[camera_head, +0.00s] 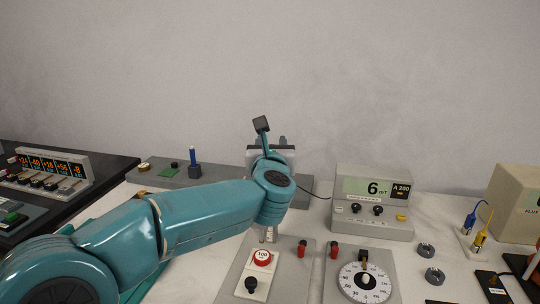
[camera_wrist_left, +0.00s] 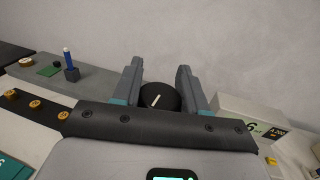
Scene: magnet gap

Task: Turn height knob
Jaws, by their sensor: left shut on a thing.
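The height knob (camera_wrist_left: 160,97) is a round black knob with a white pointer line, seen in the left wrist view. My left gripper (camera_wrist_left: 158,82) is shut on it, one grey finger on each side. The white line is tilted, running from lower left to upper right. In the head view my teal left arm reaches in from the left, and its wrist hides the knob and most of the fingers. My right gripper shows in neither view.
A meter (camera_head: 372,203) reading 6 mT stands right of my wrist. A white dial (camera_head: 364,283) and a panel with a red +00 dial (camera_head: 262,258) lie in front. A blue post (camera_head: 193,157) stands on a grey bench at left. A beige box (camera_head: 515,203) is far right.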

